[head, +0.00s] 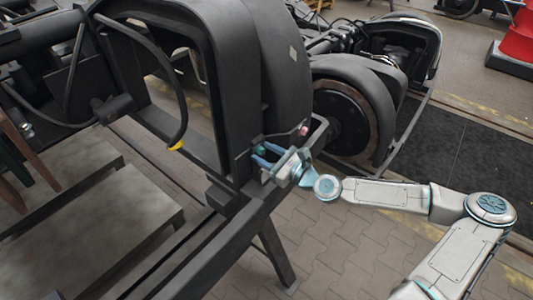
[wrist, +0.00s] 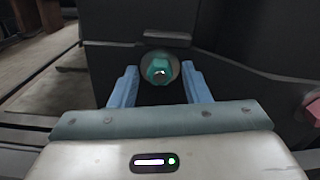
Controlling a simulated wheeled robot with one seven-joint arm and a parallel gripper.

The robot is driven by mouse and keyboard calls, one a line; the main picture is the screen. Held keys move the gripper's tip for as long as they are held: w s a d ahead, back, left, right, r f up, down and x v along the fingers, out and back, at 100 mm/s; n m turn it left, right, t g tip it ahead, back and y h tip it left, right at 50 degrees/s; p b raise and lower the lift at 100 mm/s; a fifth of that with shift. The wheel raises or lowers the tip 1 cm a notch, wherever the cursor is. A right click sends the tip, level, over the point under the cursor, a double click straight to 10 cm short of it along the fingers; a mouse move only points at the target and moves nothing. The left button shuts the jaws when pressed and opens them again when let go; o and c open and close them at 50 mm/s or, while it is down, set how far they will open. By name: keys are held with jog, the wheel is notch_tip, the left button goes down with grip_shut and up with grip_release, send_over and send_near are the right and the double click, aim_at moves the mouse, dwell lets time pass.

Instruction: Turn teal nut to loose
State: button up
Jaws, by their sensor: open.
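The teal nut (wrist: 158,71) sits in a dark round collar on the black frame, centred ahead of my gripper in the wrist view. In the head view it shows as a small teal spot (head: 260,149) by the fingers. My gripper (head: 263,155) is open, its two blue fingers pointing at the frame. In the wrist view the fingertips stand left and right of the nut with a gap on each side. I cannot tell whether the tips reach as deep as the nut. Nothing is held.
A pink nut (head: 303,130) is on the frame to the right of the teal one; it shows at the wrist view's right edge (wrist: 313,104). A dark beam (head: 190,245) runs below. A wheel (head: 345,118) stands behind. Paved floor (head: 330,240) at front right is clear.

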grip_shut()
